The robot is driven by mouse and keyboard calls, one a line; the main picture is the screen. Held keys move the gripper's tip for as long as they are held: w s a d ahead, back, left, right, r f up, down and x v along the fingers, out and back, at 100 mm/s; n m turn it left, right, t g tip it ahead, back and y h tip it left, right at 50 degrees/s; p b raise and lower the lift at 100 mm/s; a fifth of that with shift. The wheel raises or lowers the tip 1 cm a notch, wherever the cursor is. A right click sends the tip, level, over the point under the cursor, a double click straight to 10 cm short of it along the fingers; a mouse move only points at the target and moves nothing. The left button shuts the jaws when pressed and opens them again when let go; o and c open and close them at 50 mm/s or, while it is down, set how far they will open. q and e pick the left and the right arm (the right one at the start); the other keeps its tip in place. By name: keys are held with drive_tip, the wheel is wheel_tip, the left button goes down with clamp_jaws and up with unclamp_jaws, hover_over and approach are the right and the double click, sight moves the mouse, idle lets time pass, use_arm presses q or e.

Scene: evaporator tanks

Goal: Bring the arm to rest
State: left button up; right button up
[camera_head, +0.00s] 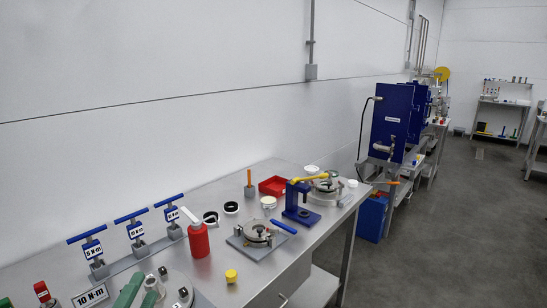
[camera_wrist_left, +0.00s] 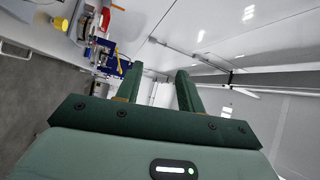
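My left gripper (camera_head: 141,285) shows at the bottom left of the head view, its green fingers over the near edge of the steel workbench (camera_head: 205,271). In the left wrist view the two green fingers of the left gripper (camera_wrist_left: 157,72) stand apart with nothing between them, so it is open and empty. The wrist view looks past them to the wall and, tilted, the bench. My right gripper is in neither view.
Near the left gripper stand blue-handled torque tools (camera_head: 91,248), a red bottle (camera_head: 198,238), a yellow cap (camera_head: 231,276) and a clamp fixture (camera_head: 257,236). A blue press (camera_head: 301,203) and red tray (camera_head: 272,186) are farther back. The floor (camera_head: 450,230) at right is clear.

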use_arm(q)
drive_tip(key=s+a+f+n+g+y, duration=0.3)
drive_tip(key=s+a+f+n+g, duration=0.15)
drive_tip(key=s+f+g, duration=0.4)
drive_tip(key=s+a+f+n+g+y, duration=0.25)
drive_tip(key=s+f+n+g, duration=0.25)
drive_tip(key=s+f, duration=0.5)
drive_tip(key=s+d+f+g+h, duration=0.1)
drive_tip(key=s+d+f+h, duration=0.1)
drive_tip(key=f, duration=1.2)
drive_tip(key=s+d+f+g+h, duration=0.1)
drive_tip(key=s+d+f+h, duration=0.15)
drive_tip(key=f, duration=1.15)
drive_tip(key=s+f+n+g, duration=0.3)
drive_tip(key=s+f, duration=1.1)
drive_tip(key=s, duration=0.4)
drive_tip(key=shift+s, duration=0.15)
